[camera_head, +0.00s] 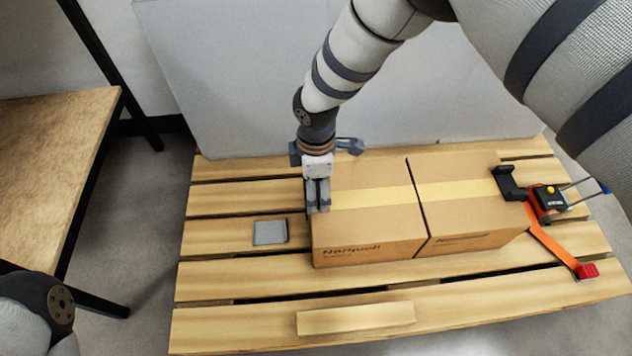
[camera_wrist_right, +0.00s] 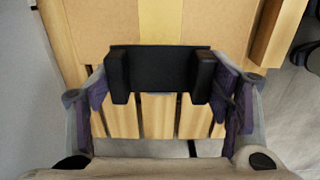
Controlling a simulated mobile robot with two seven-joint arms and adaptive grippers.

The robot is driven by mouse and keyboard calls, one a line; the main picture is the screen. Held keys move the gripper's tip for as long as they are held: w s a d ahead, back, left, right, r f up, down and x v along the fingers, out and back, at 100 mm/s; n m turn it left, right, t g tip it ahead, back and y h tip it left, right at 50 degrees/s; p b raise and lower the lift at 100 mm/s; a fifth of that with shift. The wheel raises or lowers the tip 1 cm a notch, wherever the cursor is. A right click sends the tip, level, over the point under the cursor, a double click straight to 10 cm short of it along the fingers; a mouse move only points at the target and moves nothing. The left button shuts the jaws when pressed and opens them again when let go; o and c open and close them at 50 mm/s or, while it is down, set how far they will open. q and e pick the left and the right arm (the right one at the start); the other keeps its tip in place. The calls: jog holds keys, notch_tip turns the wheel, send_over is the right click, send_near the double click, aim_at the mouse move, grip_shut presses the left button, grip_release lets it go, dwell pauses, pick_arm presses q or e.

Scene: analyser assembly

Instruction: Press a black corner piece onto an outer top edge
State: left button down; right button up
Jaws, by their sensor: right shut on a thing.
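Two cardboard boxes stand side by side on the pallet, a left box (camera_head: 365,225) and a right box (camera_head: 465,205), each with a yellow tape strip on top. My right gripper (camera_head: 318,208) is at the left top edge of the left box. In the right wrist view it is shut on a black corner piece (camera_wrist_right: 158,68), which lies against the box's edge; I cannot tell whether it is fully seated. The head view mostly hides that piece behind the fingers. Another black corner piece (camera_head: 508,183) sits on the right box's outer top edge. My left gripper is out of view.
An orange ratchet (camera_head: 547,202) with an orange strap (camera_head: 553,246) and red end lies right of the boxes. A grey flat square (camera_head: 270,232) lies on the pallet (camera_head: 215,275) at left. A wooden block (camera_head: 356,318) lies in front. A wooden table (camera_head: 50,150) stands far left.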

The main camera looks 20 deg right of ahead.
jog(key=shift+f, duration=0.15)
jog(key=shift+f+b, duration=1)
jog(key=shift+f, duration=0.9)
jog(key=shift+f, duration=0.35)
jog(key=o, duration=1.1)
jog(key=shift+r+p, duration=1.95)
jog(key=shift+r, duration=1.55)
